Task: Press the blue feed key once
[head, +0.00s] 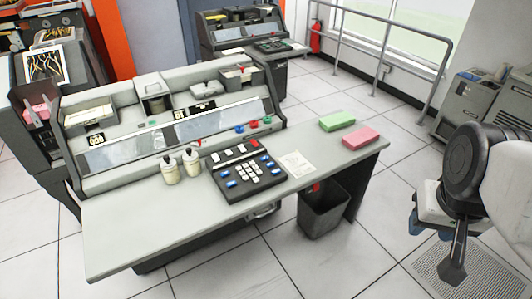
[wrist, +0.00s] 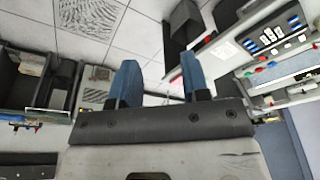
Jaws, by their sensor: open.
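A grey punch machine (head: 85,152) stands on a desk in the head view. A round blue key (head: 239,129) sits on its front strip, left of a red key (head: 253,125) and a green key (head: 267,120). A black keyboard (head: 238,196) on the desk also has several blue keys, such as one at its left (head: 231,183). Which blue key is the feed key I cannot tell. My gripper (head: 416,220) is right of the desk, apart from everything. In the wrist view my gripper (wrist: 161,82) has its blue fingers apart and empty; the keyboard (wrist: 277,35) shows upper right.
Two white bottles (head: 181,167) stand left of the keyboard. A paper card (head: 297,164), a green card stack (head: 338,121) and a pink card stack (head: 361,138) lie to its right. A dark bin (head: 324,212) stands under the desk's right end. The desk's front left is clear.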

